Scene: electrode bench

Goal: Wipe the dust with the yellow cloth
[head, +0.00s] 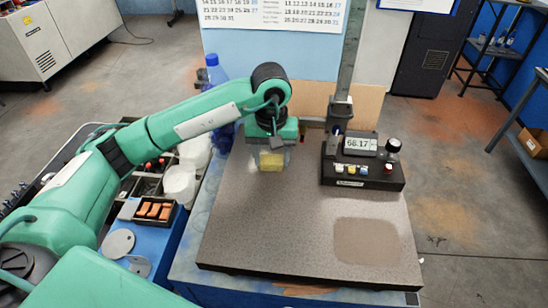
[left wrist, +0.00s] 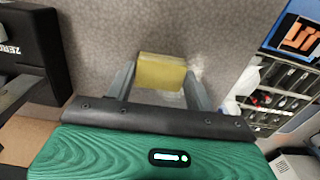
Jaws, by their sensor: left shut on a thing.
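The yellow cloth (head: 271,160) is a small block-like pad at the back left of the speckled stone plate (head: 285,215). My left gripper (head: 268,164) points down there and is shut on it. In the left wrist view, the cloth (left wrist: 162,70) sits between the two grey fingers of my left gripper (left wrist: 160,82). I cannot tell whether the cloth touches the plate. The dust (head: 366,241) is a brown, rounded patch at the front right of the plate, apart from the cloth. My right gripper is not in view.
A black instrument (head: 362,172) with a display, coloured buttons and a metal column (head: 348,60) stands at the plate's back right. A blue bottle (head: 215,75) and a parts tray (head: 155,208) are at left. The plate between cloth and dust is clear.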

